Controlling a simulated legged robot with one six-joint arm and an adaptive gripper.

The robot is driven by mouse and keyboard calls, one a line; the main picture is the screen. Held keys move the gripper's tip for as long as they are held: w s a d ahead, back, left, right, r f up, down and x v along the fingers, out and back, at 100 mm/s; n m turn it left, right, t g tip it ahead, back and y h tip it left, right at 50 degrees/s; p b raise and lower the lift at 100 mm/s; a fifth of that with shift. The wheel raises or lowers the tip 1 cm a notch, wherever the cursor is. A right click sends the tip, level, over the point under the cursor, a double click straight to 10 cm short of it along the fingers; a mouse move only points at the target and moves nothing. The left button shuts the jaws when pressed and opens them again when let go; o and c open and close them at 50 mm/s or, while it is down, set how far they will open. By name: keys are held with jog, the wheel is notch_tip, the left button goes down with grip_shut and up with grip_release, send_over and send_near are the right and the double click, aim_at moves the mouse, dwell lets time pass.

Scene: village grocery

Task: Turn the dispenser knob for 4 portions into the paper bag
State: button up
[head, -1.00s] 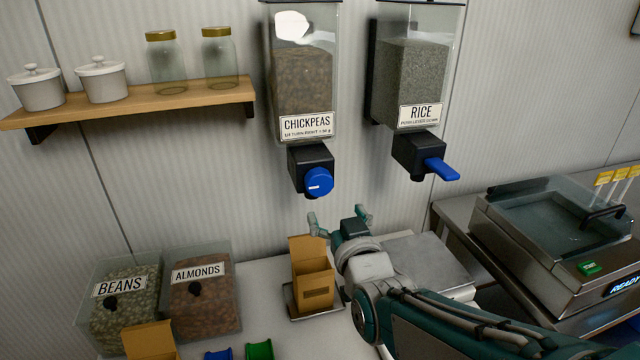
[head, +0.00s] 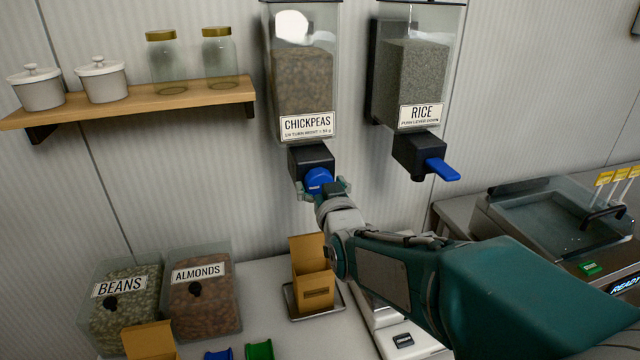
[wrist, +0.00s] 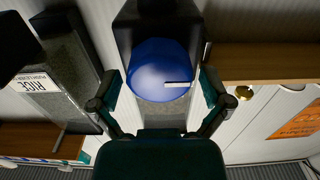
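The chickpea dispenser (head: 302,80) hangs on the wall and is partly filled. Its round blue knob (head: 318,179) is on the black outlet block. In the wrist view the knob (wrist: 155,62) shows a white mark pointing right. My gripper (head: 323,190) is at the knob. In the wrist view its fingers (wrist: 160,88) are spread on either side of the knob, open; firm contact does not show. The brown paper bag (head: 314,289) stands upright and open on a small metal tray (head: 291,302), below the outlet.
The rice dispenser (head: 415,80) with its blue lever (head: 441,170) is to the right. A wooden shelf (head: 128,104) with jars and pots is at left. Bean (head: 122,309) and almond (head: 202,300) bins stand below it. A sealing machine (head: 550,225) is at right.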

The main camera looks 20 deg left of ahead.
jog(key=c, duration=0.7)
jog(key=shift+m, duration=0.3)
jog(key=m, duration=0.3)
jog(key=shift+m, duration=0.4)
jog(key=m, duration=0.4)
jog(key=shift+d, duration=0.1)
jog(key=m, duration=0.5)
jog(key=shift+f, duration=0.1)
jog(key=shift+f+m, duration=0.15)
jog(key=shift+m, duration=2.05)
jog(key=shift+d, duration=0.1)
jog(key=shift+f, duration=0.1)
